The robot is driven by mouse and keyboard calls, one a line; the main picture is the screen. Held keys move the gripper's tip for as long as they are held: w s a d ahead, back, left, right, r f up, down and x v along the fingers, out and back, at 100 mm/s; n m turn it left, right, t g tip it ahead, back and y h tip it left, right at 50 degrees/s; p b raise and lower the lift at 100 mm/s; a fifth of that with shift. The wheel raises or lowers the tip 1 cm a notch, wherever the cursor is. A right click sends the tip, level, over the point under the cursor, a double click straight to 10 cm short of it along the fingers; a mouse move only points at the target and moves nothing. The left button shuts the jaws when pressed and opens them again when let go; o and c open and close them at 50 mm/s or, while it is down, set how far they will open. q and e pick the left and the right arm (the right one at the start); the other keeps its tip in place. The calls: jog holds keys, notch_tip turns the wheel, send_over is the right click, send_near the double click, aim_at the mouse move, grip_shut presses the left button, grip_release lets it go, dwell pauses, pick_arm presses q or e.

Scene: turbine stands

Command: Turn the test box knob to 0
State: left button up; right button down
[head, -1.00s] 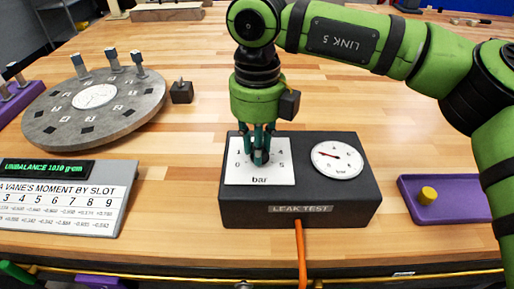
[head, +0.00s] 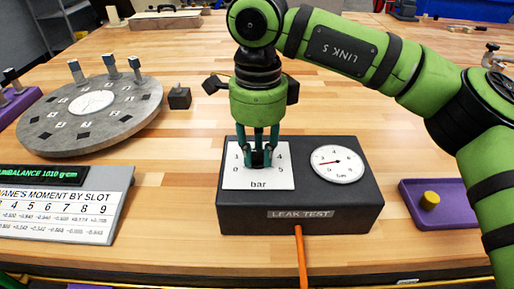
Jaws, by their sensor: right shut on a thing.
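The black test box (head: 300,211), labelled LEAK TEST, sits on the wooden bench near its front edge. Its white bar dial plate (head: 258,183) shows the marks 0, 1, 4 and 5. My right gripper (head: 258,158) points straight down at the middle of this plate and is shut on the dark knob (head: 258,160). The fingers hide most of the knob, so I cannot tell where it points. A round white gauge (head: 337,164) with a red needle pointing left is on the right of the box. My left gripper is not in view.
A grey disc (head: 90,115) with upright pegs is at the left. A display with a table of numbers (head: 65,205) stands at the front left. A purple tray (head: 440,215) with a yellow cylinder (head: 429,200) is right of the box. An orange cable (head: 301,255) leaves the box front.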

aim_at(260, 153)
jog(key=n, duration=0.4)
jog(key=shift+d+n, duration=0.1)
jog(key=shift+n, duration=0.3)
dwell(0.4)
jog(key=c, duration=1)
grip_release()
jog(key=shift+c, duration=0.2)
notch_tip(260, 153, up, 12)
jog(key=shift+r, duration=0.15)
